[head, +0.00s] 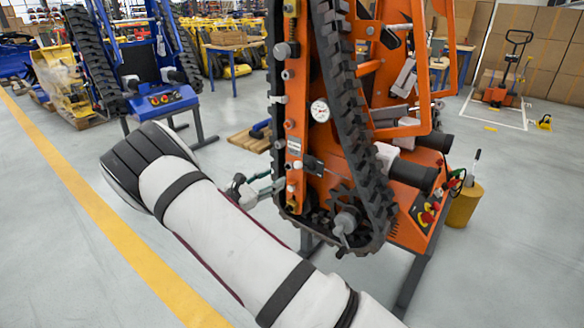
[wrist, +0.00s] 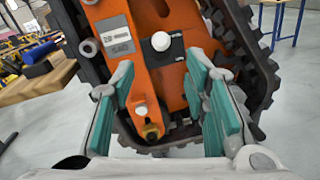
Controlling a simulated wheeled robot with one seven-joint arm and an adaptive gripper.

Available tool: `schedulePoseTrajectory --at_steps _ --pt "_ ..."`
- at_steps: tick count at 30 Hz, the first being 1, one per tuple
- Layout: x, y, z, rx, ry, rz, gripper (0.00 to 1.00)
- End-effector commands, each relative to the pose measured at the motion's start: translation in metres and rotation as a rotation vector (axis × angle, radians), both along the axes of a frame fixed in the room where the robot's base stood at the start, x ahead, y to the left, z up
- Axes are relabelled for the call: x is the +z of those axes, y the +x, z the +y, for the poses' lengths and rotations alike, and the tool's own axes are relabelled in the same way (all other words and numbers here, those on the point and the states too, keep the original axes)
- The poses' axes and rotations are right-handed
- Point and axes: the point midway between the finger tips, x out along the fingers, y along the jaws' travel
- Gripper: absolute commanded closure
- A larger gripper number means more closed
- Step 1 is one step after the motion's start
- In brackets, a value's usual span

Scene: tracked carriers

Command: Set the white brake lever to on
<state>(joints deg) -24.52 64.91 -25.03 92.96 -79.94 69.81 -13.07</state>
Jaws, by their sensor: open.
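My gripper (wrist: 160,66) is open and empty, with a teal-padded finger on each side of the wrist view. In the head view my gripper (head: 278,182) is beside the lower part of the orange tracked carrier (head: 298,120), partly hidden by my arm. A white knob (wrist: 161,41) on a short dark bar stands out from the orange frame, between and beyond the fingertips. It looks like the end of the brake lever, seen nearly end-on. I cannot tell its on or off setting. No contact between fingers and knob is visible.
Black rubber track (wrist: 250,70) runs close to the right finger. A bolt (wrist: 152,130) sits low on the orange frame between the fingers. A control panel (head: 428,213) is at the carrier's right. A blue carrier (head: 160,95) stands behind left.

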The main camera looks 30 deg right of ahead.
Motion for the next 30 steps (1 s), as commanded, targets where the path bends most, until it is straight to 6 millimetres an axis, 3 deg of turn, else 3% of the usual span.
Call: schedulePoseTrajectory --at_steps 15,21,30 --pt "-0.001 0.02 -0.094 -0.004 0.002 -0.002 0.58" --pt "0.0 0.025 -0.112 -0.002 0.002 -0.002 0.58" --pt "0.0 0.026 -0.115 -0.001 0.001 -0.001 0.58"
